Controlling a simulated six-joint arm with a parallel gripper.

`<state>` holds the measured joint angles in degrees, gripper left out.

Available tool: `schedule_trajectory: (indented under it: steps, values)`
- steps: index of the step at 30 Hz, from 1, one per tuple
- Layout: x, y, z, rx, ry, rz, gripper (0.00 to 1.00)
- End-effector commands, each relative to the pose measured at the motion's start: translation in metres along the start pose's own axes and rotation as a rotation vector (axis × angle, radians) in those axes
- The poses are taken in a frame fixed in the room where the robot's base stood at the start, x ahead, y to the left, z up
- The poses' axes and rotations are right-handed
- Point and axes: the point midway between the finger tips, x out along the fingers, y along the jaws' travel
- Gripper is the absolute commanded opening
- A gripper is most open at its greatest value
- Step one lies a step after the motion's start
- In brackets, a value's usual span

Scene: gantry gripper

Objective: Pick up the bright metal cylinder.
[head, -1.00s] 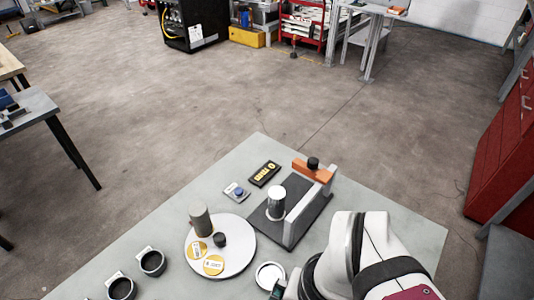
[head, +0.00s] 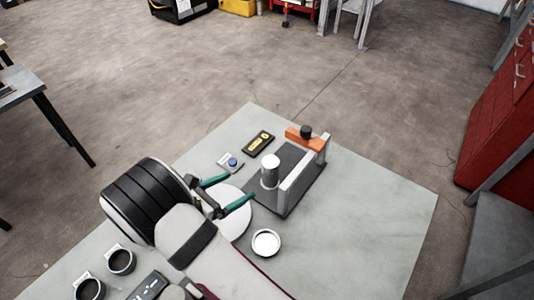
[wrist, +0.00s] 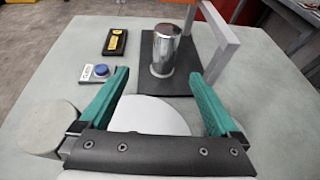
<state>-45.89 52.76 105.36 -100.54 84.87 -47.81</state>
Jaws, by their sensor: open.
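The bright metal cylinder (head: 270,171) stands upright on a dark base plate (head: 301,200), beside a grey gantry frame with an orange crossbar (head: 302,138). In the wrist view the shiny cylinder (wrist: 165,50) stands ahead of the fingertips, a little right of the middle. My gripper (head: 229,187) has two green fingers, spread apart and empty, above the white round plate (head: 232,226). Its fingertips point toward the cylinder and stop short of it. In the wrist view my gripper (wrist: 159,75) also shows a clear gap between its fingers.
The gantry's grey upright (head: 292,190) stands close right of the cylinder. A silver-rimmed dish (head: 266,243) and dark cups (head: 121,262) are nearer. The table's right side is clear.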

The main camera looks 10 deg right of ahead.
Motion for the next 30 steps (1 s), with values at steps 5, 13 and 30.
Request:
schedule_trajectory:
  steps: [5,13,30]
  values:
    - [0.054,-0.003,0.0,0.004,0.001,-0.01,0.97]
    - [0.099,-0.005,-0.001,0.004,0.003,-0.007,0.97]
    - [0.145,-0.011,-0.003,0.006,0.005,-0.007,0.81]
